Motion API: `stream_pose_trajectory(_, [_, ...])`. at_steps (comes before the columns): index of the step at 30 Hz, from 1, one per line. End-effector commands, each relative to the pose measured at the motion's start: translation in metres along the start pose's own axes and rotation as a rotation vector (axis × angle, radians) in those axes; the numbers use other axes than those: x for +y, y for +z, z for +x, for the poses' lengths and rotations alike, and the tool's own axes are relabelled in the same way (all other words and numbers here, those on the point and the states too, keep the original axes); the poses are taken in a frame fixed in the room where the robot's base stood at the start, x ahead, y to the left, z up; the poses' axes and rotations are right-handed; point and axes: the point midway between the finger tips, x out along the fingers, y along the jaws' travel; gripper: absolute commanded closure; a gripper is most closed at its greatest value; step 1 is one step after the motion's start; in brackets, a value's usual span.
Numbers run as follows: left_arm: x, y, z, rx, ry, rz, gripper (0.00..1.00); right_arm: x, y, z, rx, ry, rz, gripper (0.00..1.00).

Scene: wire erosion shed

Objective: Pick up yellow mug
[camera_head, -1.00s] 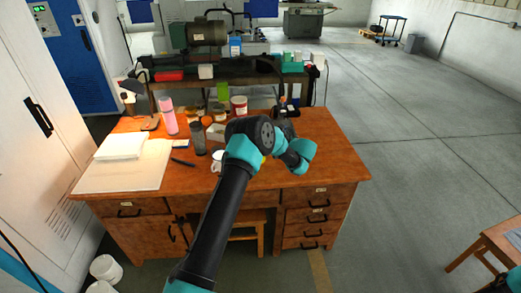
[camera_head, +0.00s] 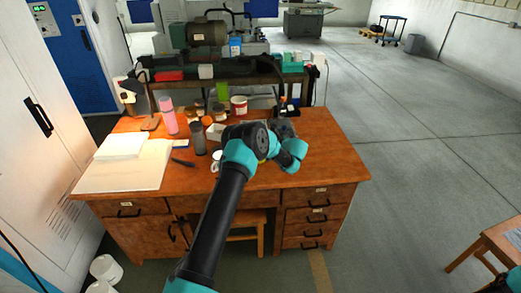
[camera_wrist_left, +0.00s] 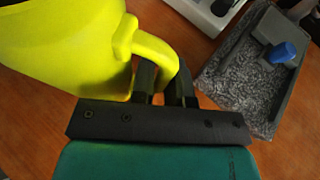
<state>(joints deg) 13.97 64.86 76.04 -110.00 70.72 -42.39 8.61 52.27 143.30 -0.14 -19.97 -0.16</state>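The yellow mug (camera_wrist_left: 75,45) fills the upper left of the left wrist view, cut off by the frame edge. Its curved handle (camera_wrist_left: 150,48) runs down between the two dark fingers of my left gripper (camera_wrist_left: 164,80). The fingers stand close together and the handle fills the gap, so the gripper looks shut on it. In the head view my left arm covers the gripper and nearly all of the mug; only a small yellow patch shows (camera_head: 262,158). My right gripper is in neither view.
The wooden desk (camera_head: 325,170) holds a pink bottle (camera_head: 169,121), a dark grey cylinder (camera_head: 199,140), a white cup (camera_head: 216,161) and papers (camera_head: 120,172). A grey tray with a blue knob (camera_wrist_left: 284,51) lies right of the gripper. The desk's right side is clear.

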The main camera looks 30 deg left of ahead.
Motion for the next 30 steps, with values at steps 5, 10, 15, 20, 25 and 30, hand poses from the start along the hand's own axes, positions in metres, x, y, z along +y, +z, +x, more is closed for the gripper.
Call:
stream_pose_trajectory(5, [0.0,0.0001,0.0,0.0,0.0,0.0,1.0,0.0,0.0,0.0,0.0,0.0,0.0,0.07])
stream_pose_trajectory(10, [0.0001,0.0001,0.0,0.0,0.0,0.0,1.0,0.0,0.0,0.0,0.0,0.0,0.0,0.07])
stream_pose_trajectory(15, [-0.0002,0.0011,-0.0002,-0.001,0.0,-0.001,1.0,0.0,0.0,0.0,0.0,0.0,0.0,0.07])
stream_pose_trajectory(20, [-0.0002,0.0011,-0.0002,-0.001,0.0,-0.001,1.0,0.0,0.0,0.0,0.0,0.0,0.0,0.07])
stream_pose_trajectory(25, [-0.0002,0.0018,-0.0005,-0.001,0.0,-0.001,1.0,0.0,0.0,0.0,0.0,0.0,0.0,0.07])
stream_pose_trajectory(30, [-0.0002,0.0045,-0.0016,-0.002,0.0,-0.001,1.0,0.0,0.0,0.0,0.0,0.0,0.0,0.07])
